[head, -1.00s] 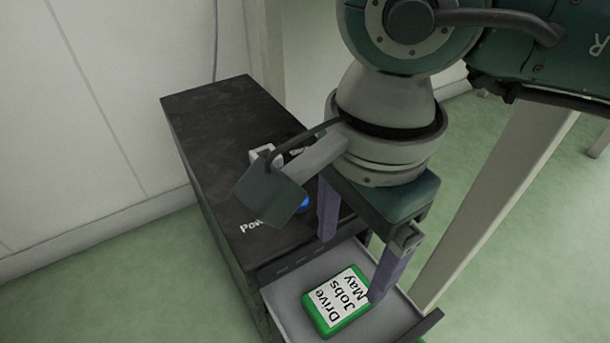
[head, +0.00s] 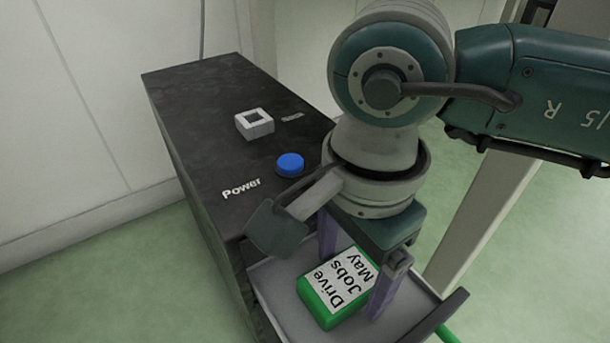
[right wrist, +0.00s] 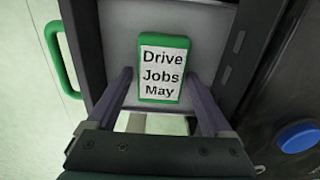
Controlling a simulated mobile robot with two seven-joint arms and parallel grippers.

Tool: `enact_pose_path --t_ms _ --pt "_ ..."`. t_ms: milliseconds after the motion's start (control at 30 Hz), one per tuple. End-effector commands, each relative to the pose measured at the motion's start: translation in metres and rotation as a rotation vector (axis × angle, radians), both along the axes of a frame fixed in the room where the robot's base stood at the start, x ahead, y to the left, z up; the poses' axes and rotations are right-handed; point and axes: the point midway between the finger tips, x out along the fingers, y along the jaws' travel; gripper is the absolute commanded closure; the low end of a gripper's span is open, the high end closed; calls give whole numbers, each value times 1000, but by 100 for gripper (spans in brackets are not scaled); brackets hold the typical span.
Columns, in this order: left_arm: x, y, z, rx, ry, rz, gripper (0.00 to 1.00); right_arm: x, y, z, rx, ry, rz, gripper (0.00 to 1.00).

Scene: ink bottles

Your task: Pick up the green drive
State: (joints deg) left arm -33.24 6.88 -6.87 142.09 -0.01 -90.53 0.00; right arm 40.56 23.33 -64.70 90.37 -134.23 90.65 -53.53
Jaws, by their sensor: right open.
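The green drive (head: 325,312) has a white label reading "Drive Jobs May". It lies in the open grey drawer (head: 272,281) of the black cabinet. My right gripper (head: 352,292) is open, with its purple fingers pointing down over the drawer, one on each side of the drive in the picture. In the right wrist view the drive (right wrist: 162,95) appears between the two spread fingers (right wrist: 160,92), with a gap on both sides. I cannot tell whether the fingertips have reached its height. My left gripper is not in view.
The black cabinet (head: 215,130) has a blue button (head: 290,165) beside the word "Power" and a white square piece (head: 254,124) on top. The drawer's front wall (head: 440,318) and green handle (right wrist: 62,62) bound the space around the drive. A pale post stands at the right.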

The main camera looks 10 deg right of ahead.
Motion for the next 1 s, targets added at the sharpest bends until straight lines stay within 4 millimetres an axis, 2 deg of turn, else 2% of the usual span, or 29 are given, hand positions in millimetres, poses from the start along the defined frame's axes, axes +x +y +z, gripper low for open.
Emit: enact_pose_path --t_ms 67,100,767,800,1000 --pt "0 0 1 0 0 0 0 0 0 1 0 -1 0 15" --pt "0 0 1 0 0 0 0 0 0 1 0 -1 0 18" --pt "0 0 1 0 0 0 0 0 0 2 0 -1 1 93" --pt "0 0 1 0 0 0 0 0 0 2 2 -2 1 95" --pt "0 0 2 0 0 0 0 0 0 2 2 -2 1 95"
